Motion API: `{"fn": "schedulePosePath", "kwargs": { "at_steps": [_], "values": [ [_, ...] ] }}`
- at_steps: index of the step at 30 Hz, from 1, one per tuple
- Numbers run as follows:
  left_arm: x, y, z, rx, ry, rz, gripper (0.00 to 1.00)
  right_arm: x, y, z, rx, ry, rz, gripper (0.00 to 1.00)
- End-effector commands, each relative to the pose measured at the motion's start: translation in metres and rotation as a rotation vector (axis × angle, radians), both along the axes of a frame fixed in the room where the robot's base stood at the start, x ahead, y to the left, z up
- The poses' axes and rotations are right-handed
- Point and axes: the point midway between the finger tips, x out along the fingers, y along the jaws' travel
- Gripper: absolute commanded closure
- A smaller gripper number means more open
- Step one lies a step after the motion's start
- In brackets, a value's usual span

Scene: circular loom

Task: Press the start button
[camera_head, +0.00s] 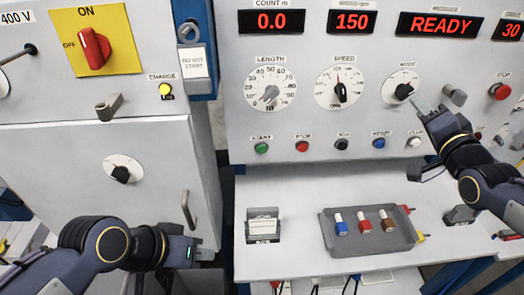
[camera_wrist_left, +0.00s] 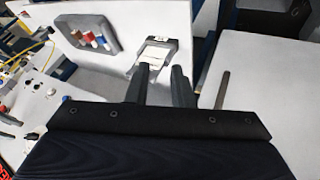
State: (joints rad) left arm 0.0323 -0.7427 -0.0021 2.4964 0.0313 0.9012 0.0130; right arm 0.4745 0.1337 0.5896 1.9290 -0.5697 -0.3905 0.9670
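The green start button (camera_head: 261,148) is on the grey front panel in the head view, under a label that reads START. It is at the left end of a row of buttons. My left gripper (camera_head: 200,252) is low and left of the button, well apart from it, in front of the gap between cabinet and desk. In the left wrist view the fingers of my left gripper (camera_wrist_left: 160,86) stand apart with nothing between them. My right gripper (camera_head: 420,102) is at the upper right, close by the mode dial (camera_head: 402,82). Whether its fingers are open or touch the knob is unclear.
A red button (camera_head: 302,146) sits right of the green one. The display (camera_head: 440,25) reads READY. A grey tray (camera_head: 345,240) with several coloured pieces and a card holder (camera_head: 263,230) stand on the white desk. A cabinet handle (camera_head: 189,210) sticks out near my left gripper.

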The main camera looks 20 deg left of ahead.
Motion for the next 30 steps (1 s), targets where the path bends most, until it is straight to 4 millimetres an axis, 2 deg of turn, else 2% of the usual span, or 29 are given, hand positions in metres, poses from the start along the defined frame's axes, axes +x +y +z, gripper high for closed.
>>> {"fn": "schedulePosePath", "kwargs": {
  "at_steps": [1,4,5,30],
  "values": [
    [0.0000,0.0000,0.0000,0.000,0.000,0.000,0.86,0.0000,0.0000,0.0000,0.000,0.000,0.000,0.64],
    [0.0000,0.0000,0.0000,0.000,0.000,0.000,0.99,0.0000,0.0000,0.0000,0.000,0.000,0.000,0.64],
    [0.0000,0.0000,0.0000,0.000,0.000,0.000,1.00,0.0000,0.0000,0.0000,0.000,0.000,0.000,0.64],
    [0.0000,0.0000,0.0000,0.000,0.000,0.000,1.00,0.0000,0.0000,0.0000,0.000,0.000,0.000,0.64]
  ]
}}
